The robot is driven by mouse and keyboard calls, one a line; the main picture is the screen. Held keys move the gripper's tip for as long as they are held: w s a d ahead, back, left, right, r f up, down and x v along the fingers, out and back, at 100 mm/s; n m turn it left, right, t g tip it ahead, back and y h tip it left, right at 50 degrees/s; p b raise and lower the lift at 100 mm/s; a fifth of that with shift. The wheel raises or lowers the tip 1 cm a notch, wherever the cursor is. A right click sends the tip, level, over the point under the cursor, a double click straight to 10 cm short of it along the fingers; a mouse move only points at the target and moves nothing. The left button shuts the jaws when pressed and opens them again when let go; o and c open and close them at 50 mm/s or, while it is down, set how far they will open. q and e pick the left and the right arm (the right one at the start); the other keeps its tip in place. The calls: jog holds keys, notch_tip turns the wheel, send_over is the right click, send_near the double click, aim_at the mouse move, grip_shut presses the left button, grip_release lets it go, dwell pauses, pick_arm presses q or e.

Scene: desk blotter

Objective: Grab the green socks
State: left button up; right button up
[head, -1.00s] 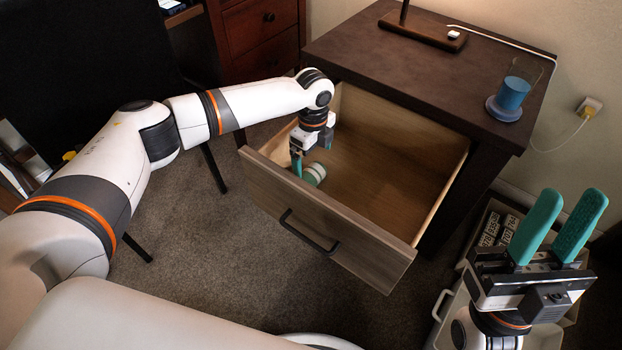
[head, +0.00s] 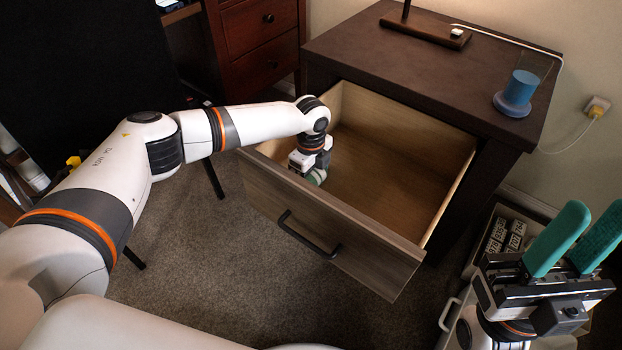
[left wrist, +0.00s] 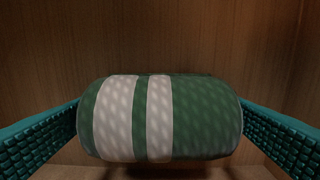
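The green socks (left wrist: 205,118) are a rolled bundle with white bands, lying in the open drawer. In the left wrist view they fill the middle, with one teal finger at each side. My left gripper (head: 309,166) reaches down into the drawer near its front left corner, right over the socks. Its fingers are spread wide, with the tips close to the two ends of the bundle; I cannot tell whether they touch it. In the head view only a small green part of the socks (head: 318,177) shows. My right gripper (head: 597,213) is open and empty at the lower right.
The drawer (head: 340,232) is pulled out of a dark cabinet (head: 420,70), and its other floor area is bare. A blue cup (head: 521,87) and a lamp base (head: 425,30) stand on the cabinet top. A bin with white labelled items (head: 507,235) is below my right gripper.

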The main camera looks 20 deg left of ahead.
pick_arm(q)
jog(key=c, duration=0.9)
jog(key=shift+r, duration=0.1)
